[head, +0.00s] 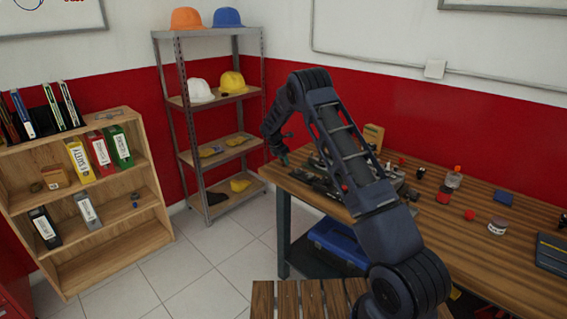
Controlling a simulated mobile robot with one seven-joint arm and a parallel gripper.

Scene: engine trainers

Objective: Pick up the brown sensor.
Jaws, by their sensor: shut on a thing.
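My gripper (283,155) is at the far left corner of the wooden workbench, above or just beyond its edge. It is small and dark in the head view, with a greenish spot near its tip. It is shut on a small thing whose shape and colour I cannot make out. I cannot pick out the brown sensor for certain. A light brown box (373,136) stands at the back of the workbench (500,268), behind my arm. My arm hides part of the bench top and the dark parts on it.
Dark engine parts crowd the bench's left end. A red-and-clear bottle (454,178), a red ball (469,215), a round tin (497,227) and a blue block (503,197) stand to the right. A metal shelf (214,100) and wooden bookcase (100,255) are left; floor between is clear.

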